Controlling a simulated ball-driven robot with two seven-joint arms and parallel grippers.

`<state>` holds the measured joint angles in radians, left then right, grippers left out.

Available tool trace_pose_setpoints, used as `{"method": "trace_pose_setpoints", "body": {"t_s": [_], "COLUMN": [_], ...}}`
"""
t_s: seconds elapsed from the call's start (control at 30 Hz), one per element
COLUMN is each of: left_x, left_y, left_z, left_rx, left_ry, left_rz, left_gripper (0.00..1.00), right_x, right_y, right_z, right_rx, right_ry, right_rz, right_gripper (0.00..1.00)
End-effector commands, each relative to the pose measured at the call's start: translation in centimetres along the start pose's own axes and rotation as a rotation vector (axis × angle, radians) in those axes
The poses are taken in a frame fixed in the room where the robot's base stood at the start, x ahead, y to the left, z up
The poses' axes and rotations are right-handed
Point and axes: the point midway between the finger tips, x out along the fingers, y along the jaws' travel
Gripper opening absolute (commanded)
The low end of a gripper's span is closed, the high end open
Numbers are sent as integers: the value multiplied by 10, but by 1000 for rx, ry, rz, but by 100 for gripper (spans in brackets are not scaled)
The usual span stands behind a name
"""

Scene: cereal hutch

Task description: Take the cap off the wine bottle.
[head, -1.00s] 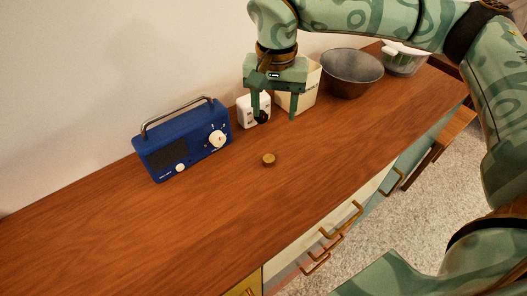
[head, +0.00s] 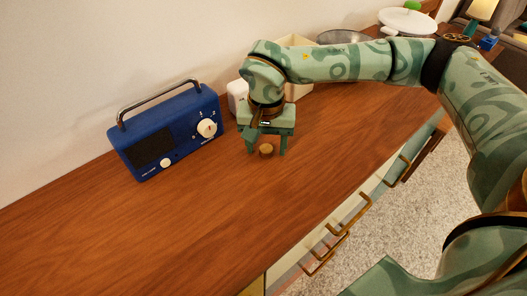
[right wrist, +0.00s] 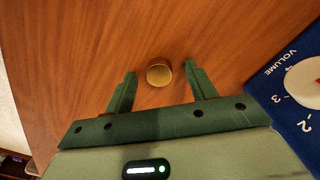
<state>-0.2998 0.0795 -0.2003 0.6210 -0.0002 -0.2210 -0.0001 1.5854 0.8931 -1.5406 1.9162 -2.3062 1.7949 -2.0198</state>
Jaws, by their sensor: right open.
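A small round brown-gold cap-like piece (head: 266,149) lies on the wooden counter; it also shows in the right wrist view (right wrist: 159,72). I see no wine bottle in either view. My right gripper (head: 267,152) is open and points down over this piece. In the right wrist view its two fingertips (right wrist: 161,70) stand on either side of the piece, with a gap on each side. Nothing is held. My left gripper is not in view.
A blue radio (head: 168,132) stands left of the gripper, close by in the right wrist view (right wrist: 295,95). The counter's (head: 150,235) front left is clear.

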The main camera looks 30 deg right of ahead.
Motion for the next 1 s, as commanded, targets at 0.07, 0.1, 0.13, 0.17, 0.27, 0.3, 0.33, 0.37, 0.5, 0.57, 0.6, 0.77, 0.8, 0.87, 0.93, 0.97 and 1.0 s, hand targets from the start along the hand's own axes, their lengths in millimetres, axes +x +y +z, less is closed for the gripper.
{"method": "trace_pose_setpoints", "body": {"t_s": [0.07,0.1,0.13,0.17,0.27,0.3,0.33,0.37,0.5,0.57,0.6,0.77,0.8,0.87,0.93,0.97,1.0], "left_x": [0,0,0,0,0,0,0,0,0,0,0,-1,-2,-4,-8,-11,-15], "left_y": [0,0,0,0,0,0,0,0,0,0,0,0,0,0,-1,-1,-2], "left_z": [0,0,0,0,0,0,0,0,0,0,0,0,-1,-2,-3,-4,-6], "left_rx": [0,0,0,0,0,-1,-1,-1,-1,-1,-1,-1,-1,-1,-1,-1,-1], "left_ry": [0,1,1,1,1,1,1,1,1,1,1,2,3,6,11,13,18], "left_rz": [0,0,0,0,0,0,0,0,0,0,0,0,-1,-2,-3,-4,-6], "left_gripper": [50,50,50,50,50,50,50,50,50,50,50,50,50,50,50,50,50], "right_x": [1,0,-1,-1,-1,-1,-1,-1,-1,-1,-1,-2,-4,-8,-16,-20,-27], "right_y": [0,0,0,0,0,0,0,0,0,0,0,0,0,0,0,0,0], "right_z": [0,0,0,0,0,0,0,0,0,0,0,0,0,0,0,0,0], "right_rx": [0,0,0,0,0,0,0,0,1,1,0,0,0,0,0,0,1], "right_ry": [2,2,3,3,3,3,3,3,3,3,2,3,3,4,6,7,8], "right_rz": [-2,-2,-2,-2,-2,-2,-2,-2,-2,-2,-2,-2,-3,-3,-4,-5,-6], "right_gripper": [56,56,56,56,34,23,14,9,8,8,8,8,8,8,8,8,8]}}
